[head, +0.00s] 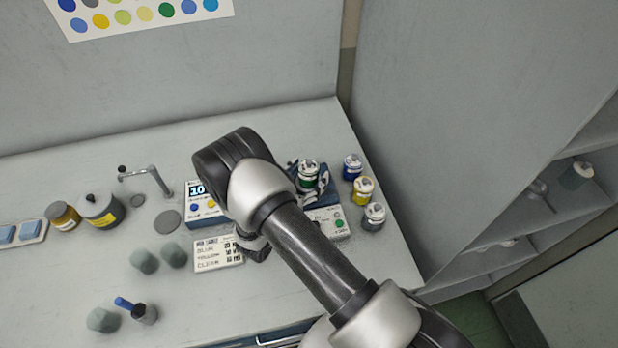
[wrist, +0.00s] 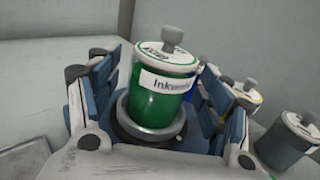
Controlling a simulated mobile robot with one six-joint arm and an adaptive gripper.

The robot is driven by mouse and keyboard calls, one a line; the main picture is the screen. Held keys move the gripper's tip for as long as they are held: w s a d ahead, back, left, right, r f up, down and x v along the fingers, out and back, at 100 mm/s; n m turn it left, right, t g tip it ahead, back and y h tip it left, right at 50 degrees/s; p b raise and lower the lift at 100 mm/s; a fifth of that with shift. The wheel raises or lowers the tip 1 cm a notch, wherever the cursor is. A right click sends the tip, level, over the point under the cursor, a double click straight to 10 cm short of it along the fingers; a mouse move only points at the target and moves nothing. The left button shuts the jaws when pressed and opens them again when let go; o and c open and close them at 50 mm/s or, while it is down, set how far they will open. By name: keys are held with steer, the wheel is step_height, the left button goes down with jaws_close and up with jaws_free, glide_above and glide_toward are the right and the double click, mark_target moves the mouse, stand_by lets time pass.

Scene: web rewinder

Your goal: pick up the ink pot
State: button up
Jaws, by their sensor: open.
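A green ink pot (head: 308,176) with a white lid and grey knob stands upright at the right part of the bench. In the wrist view the green pot (wrist: 160,100) shows a white label and sits in a round grey holder (wrist: 150,132). My gripper (wrist: 158,108) is open, with one blue-padded finger on each side of the pot. I see gaps between the pads and the pot. In the head view my gripper (head: 313,188) is partly hidden by my arm.
Blue (head: 352,167), yellow (head: 363,190) and grey (head: 374,216) pots stand close on the right. A display box (head: 205,210), a white label card (head: 218,254) and a box with buttons (head: 336,225) are nearby.

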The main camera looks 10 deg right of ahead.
steer(key=shift+w+d, duration=0.1)
steer(key=shift+w, duration=0.05)
steer(key=shift+c, duration=0.4)
steer(key=c, duration=1.3)
steer(key=shift+r, duration=0.1)
